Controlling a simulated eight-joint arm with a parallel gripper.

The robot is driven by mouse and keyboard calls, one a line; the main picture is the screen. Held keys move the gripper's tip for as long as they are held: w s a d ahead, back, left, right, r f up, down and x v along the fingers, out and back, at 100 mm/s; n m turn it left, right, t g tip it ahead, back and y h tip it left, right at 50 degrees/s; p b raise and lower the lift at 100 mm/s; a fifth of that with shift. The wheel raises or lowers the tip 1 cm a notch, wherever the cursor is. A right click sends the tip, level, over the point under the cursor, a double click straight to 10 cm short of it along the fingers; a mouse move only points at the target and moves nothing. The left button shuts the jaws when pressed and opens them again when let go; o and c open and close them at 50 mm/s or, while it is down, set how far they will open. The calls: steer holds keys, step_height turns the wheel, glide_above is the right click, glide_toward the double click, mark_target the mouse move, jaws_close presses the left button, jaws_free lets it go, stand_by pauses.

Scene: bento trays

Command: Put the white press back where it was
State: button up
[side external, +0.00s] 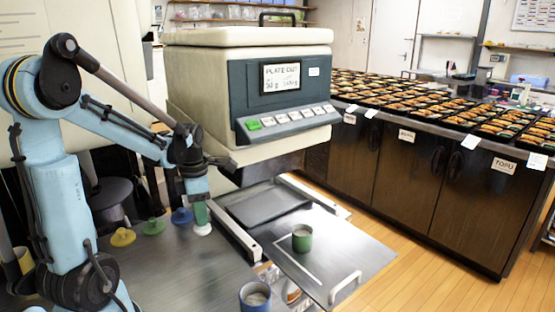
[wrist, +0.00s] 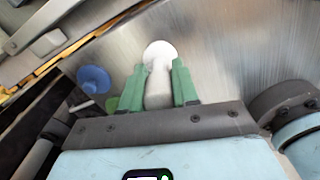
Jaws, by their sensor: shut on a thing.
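The white press (side external: 202,230) has a round white disc and a pale handle. It is upright at the right end of a row of presses on the metal counter; I cannot tell whether its disc touches the surface. My gripper (side external: 200,212) points down over it and is shut on its handle. In the wrist view the green fingers of my gripper (wrist: 159,84) stand on both sides of the handle of the white press (wrist: 160,53). The fingers hide part of the handle in the side view.
A blue press (side external: 181,216), a green press (side external: 153,228) and a yellow press (side external: 123,237) stand to the left. The machine (side external: 255,95) rises behind. A sliding tray (side external: 345,250) with a green cup (side external: 302,239) lies right. A blue cup (side external: 255,297) is at the front.

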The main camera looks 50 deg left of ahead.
mark_target(203, 231)
steer(key=shift+a+f, duration=0.1)
steer(key=shift+f, duration=1.95)
steer(key=shift+f, duration=0.2)
steer(key=o, duration=0.9)
steer(key=shift+o, duration=0.2)
steer(key=shift+r, duration=0.1)
